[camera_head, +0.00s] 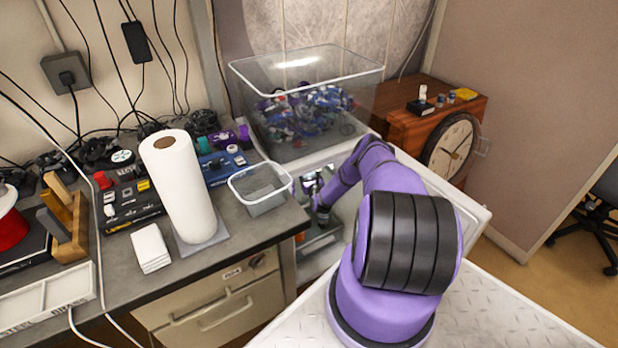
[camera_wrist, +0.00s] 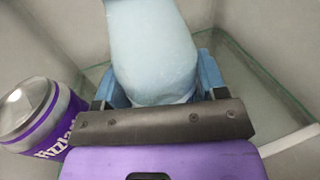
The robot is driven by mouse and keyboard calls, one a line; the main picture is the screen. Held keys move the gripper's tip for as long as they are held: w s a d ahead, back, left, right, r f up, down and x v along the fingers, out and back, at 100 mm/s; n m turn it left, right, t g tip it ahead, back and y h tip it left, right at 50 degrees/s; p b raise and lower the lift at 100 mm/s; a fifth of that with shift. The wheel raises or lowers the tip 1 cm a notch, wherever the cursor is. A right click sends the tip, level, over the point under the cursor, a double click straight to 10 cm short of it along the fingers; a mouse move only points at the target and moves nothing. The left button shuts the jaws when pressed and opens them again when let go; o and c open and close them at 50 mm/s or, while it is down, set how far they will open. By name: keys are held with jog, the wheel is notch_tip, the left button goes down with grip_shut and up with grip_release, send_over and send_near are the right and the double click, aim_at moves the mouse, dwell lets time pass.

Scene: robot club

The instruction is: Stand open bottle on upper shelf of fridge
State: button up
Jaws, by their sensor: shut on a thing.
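The fridge (camera_head: 312,160) is the small white unit under the clear bin, with its door (camera_head: 452,198) open to the right. My arm reaches into it. My gripper (camera_head: 322,205) is at the opening in the head view, small and partly hidden. In the wrist view my gripper (camera_wrist: 160,88) is shut on a pale blue bottle (camera_wrist: 155,50), with a finger on each side. The bottle's top end is out of frame, so I cannot see whether it is open. A glass shelf (camera_wrist: 262,92) with a green edge lies behind and below; contact with the bottle is unclear.
A purple and silver can (camera_wrist: 42,115) stands close to the left of my gripper. Fridge walls are near on both sides. A grey container (camera_head: 262,188) and paper roll (camera_head: 180,185) stand on the counter left of the fridge.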

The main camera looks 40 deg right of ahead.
jog(key=shift+f, duration=0.15)
jog(key=o, duration=1)
jog(key=v, duration=1.2)
